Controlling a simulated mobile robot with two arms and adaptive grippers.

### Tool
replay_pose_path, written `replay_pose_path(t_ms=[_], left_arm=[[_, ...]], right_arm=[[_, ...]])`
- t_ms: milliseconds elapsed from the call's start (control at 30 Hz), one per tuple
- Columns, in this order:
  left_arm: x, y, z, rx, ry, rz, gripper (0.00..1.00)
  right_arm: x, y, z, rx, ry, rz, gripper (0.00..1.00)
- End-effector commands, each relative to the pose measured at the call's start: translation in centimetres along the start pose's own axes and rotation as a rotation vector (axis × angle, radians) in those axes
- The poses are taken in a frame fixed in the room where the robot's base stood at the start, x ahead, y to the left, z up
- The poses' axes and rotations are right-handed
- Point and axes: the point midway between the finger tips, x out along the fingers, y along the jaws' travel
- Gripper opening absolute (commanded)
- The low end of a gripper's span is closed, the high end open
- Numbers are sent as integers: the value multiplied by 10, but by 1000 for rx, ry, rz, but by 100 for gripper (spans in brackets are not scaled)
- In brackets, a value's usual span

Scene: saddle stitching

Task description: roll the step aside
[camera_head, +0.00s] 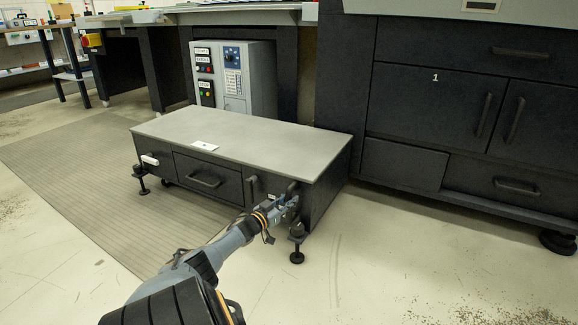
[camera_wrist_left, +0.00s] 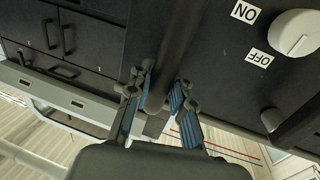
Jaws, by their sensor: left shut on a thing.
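The step (camera_head: 262,138) is a low dark box with a grey top, a front drawer and screw feet. It stands on the floor in front of the machines. My left gripper (camera_head: 288,203) is at the step's front right corner, below the top's edge. In the left wrist view the gripper (camera_wrist_left: 160,88) is shut around a dark bar (camera_wrist_left: 177,45), which looks like a handle of the step. In the head view the arm and fingers hide most of this grip. My right gripper is not in view.
A large dark cabinet (camera_head: 425,107) stands close to the step's right, and a grey control box (camera_head: 263,80) stands behind it. A ribbed mat (camera_head: 75,165) lies to the left. The floor in front is clear. The left wrist view shows a white knob (camera_wrist_left: 294,33) beside ON and OFF labels.

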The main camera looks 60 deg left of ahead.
Motion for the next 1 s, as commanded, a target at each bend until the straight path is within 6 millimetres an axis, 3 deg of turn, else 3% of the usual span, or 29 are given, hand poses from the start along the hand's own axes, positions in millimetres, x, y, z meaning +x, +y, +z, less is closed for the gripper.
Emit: replay_pose_path(t_ms=[33,67,167,567,1000], left_arm=[[-2,-1,3,0,-5,-3,0],[-2,-2,2,0,-5,-4,26],[-1,-1,2,0,-4,-3,44],[-4,0,2,0,-2,-1,44],[-54,0,2,1,-6,0,44]], right_arm=[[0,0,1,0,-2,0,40],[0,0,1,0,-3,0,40],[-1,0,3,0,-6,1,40],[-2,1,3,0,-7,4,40],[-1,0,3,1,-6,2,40]])
